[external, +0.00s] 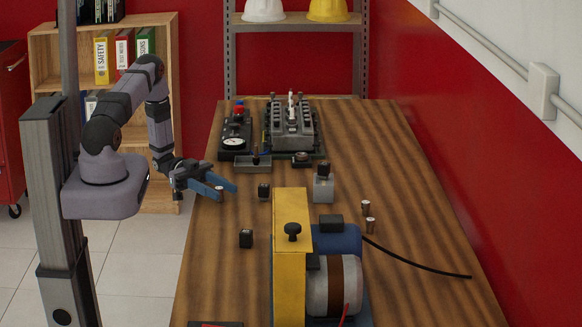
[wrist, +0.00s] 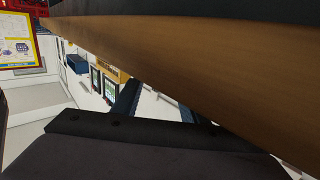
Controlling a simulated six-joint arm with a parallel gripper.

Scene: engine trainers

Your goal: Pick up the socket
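My gripper (external: 227,190) is at the left edge of the wooden table (external: 420,250), its two blue fingers spread apart. A small pale metallic piece (external: 219,189) shows between the fingers; it may be a socket, but it is too small to tell, and I see no grip on it. The wrist view shows the fingers (wrist: 155,108) beside the table's edge, with no socket visible.
A yellow-and-blue engine trainer (external: 291,262) stands at the front middle, with a black cable (external: 420,263) running right. Small black blocks (external: 264,190) (external: 246,238) and a grey block (external: 323,187) stand nearby. An engine block (external: 292,127) is at the back.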

